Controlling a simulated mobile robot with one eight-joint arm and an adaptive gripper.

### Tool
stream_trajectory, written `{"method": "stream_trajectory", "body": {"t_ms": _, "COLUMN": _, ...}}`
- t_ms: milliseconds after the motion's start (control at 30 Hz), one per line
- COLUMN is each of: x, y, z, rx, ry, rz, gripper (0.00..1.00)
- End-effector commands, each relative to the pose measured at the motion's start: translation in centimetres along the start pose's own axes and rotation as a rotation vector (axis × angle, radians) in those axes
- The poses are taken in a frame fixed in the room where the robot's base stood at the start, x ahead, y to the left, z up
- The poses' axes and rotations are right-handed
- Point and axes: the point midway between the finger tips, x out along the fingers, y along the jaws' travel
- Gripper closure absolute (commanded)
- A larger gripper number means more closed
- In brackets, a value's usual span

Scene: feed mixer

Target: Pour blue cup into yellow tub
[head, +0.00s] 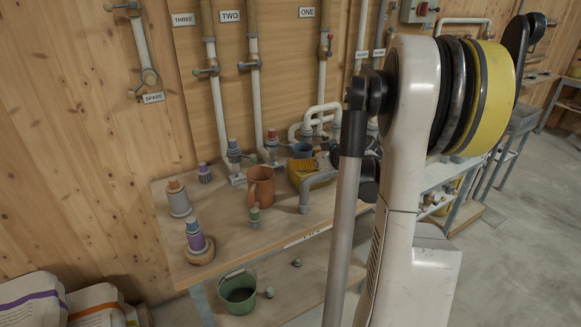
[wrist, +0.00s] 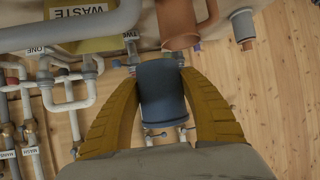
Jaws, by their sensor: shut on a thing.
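The blue cup (wrist: 163,92) is between the two ochre fingers of my gripper (wrist: 160,100) in the wrist view, and the fingers close on its sides. In the head view the blue cup (head: 302,150) shows small, near the back of the bench and by the upper edge of the yellow tub. It looks roughly upright there; its contents cannot be made out. The yellow tub (head: 303,168) stands on the bench, partly hidden by a grey pipe and my arm. In the wrist view the yellow tub (wrist: 100,42) carries a WASTE label, at upper left. The tub's inside is not visible.
An orange mug (head: 261,187) stands left of the tub; the mug also shows in the wrist view (wrist: 177,22). A grey pipe (head: 316,183) runs in front of the tub. Capped bottles (head: 179,199) stand at left. Wall pipes (head: 253,95) rise behind. A green bucket (head: 238,295) sits below.

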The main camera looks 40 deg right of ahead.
Motion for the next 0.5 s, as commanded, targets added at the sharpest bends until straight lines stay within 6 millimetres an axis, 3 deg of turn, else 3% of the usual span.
{"method": "stream_trajectory", "body": {"t_ms": 500, "x": -5.3, "y": 9.8, "z": -2.7, "rx": 0.000, "ry": 0.000, "rz": 0.002, "gripper": 0.84}}
